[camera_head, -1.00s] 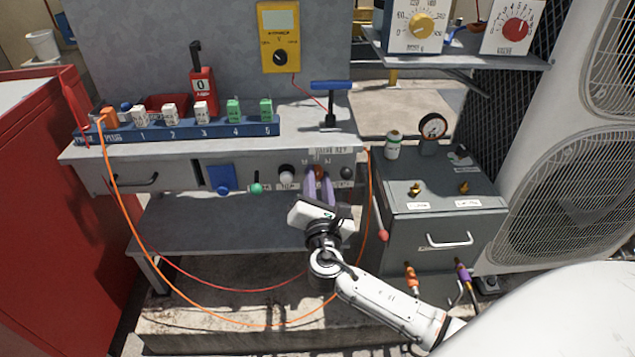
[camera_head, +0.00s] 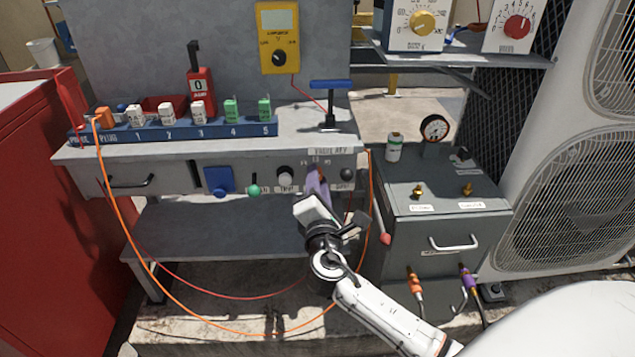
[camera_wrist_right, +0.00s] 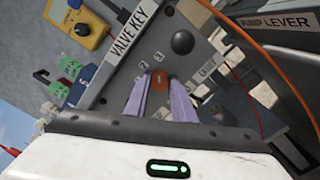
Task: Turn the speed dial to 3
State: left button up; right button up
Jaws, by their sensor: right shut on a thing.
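The speed dial (camera_wrist_right: 159,82) is an orange-brown knob on the grey front panel of the bench, with small printed numbers beside it in the right wrist view. My right gripper (camera_wrist_right: 160,98) has its two purple fingers on either side of the dial, closed on it. In the head view this gripper (camera_head: 317,178) reaches up to the panel and hides most of the dial. I cannot tell which number the dial points to. My left gripper is not in view.
A black knob (camera_head: 347,174) sits right of the dial, and a white knob (camera_head: 285,175) and a green knob (camera_head: 254,190) sit left. An orange cable (camera_head: 371,205) hangs just right of my gripper. A grey box (camera_head: 445,215) stands to the right.

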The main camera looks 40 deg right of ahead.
grip_shut()
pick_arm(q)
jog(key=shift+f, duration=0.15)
pick_arm(e)
jog(key=o, duration=1.1)
grip_release()
jog(key=shift+c, duration=0.2)
pick_arm(q)
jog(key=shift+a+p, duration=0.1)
jog(key=shift+p, duration=0.3)
pick_arm(e)
jog(key=v, duration=1)
jog(key=shift+s, duration=0.2)
jog(key=shift+f, duration=0.1)
